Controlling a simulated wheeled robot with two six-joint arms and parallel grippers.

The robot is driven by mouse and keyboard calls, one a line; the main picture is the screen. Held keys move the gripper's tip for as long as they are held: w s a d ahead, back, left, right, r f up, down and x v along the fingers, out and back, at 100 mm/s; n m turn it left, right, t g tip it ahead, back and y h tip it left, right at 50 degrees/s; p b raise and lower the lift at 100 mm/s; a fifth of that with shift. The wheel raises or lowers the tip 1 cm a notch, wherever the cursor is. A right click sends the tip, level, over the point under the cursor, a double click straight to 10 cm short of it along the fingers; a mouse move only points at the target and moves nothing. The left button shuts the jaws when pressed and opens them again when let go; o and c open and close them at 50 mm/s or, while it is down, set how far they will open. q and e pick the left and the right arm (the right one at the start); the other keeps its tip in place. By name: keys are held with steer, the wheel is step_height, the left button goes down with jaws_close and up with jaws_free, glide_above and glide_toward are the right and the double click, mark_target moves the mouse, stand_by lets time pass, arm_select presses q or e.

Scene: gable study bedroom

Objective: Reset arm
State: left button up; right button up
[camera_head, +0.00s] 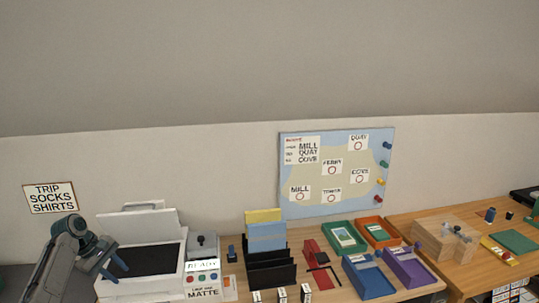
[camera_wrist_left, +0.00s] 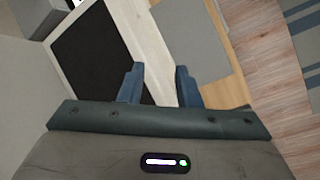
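My left gripper (camera_head: 117,262) is at the lower left of the head view, raised in front of the white printer-like machine (camera_head: 168,252) with a black top. In the left wrist view the two blue fingers of my left gripper (camera_wrist_left: 160,82) stand apart with nothing between them. Beyond them, that view shows the black panel (camera_wrist_left: 92,52) and white edge of the machine. The left gripper is open and empty. My right gripper is in neither view.
A desk holds a small machine with buttons (camera_head: 203,264), a black file holder (camera_head: 270,272), a green tray (camera_head: 345,238), an orange tray (camera_head: 378,232), a blue box (camera_head: 369,279) and a purple box (camera_head: 408,268). A wooden block (camera_head: 440,238) stands farther right. A map board (camera_head: 336,170) hangs behind.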

arm_select(q)
steer(key=s+d+f+m+y, duration=0.2)
steer(key=s+d+f+m, duration=0.3)
steer(key=s+d+f, duration=0.45)
steer(key=s+d+f+m+y, duration=0.1)
steer(key=s+d+f+m, duration=0.45)
steer(key=s, duration=0.65)
steer(key=s+d+r+m+t+y, duration=0.1)
steer(key=s+d+r+m, duration=0.15)
steer(key=s, duration=0.85)
steer(key=s+d+r+m+t+y, duration=0.1)
steer(key=s+d+r+m, duration=0.2)
steer(key=s, duration=0.8)
step_height(320, 180, down, 31)
steer(key=a+n+g, duration=0.2)
steer(key=s+a+f+g+b, duration=0.1)
steer(key=s+f, duration=1.7)
steer(key=f, duration=0.2)
steer(key=shift+s, duration=0.35)
